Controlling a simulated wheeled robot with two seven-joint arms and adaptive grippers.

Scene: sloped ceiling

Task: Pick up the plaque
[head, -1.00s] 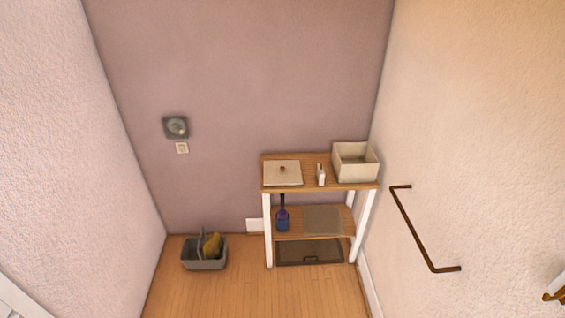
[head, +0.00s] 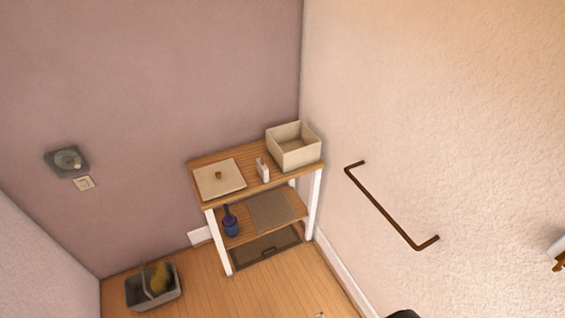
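No thing in view is clearly a plaque. A flat grey-brown rectangular panel (head: 270,212) lies on the lower shelf of a small wooden shelf unit (head: 262,181) with white legs. A flat cream square piece with a small brown knob (head: 220,180) lies on the unit's top, at its left. I cannot tell whether either is the plaque. Neither of my grippers shows in the head view.
A cream open box (head: 293,147) and a small white item (head: 262,170) share the top. A blue bottle (head: 231,222) stands on the lower shelf. A grey caddy (head: 153,288) sits on the floor at left. A brown rail (head: 388,208) juts from the right wall.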

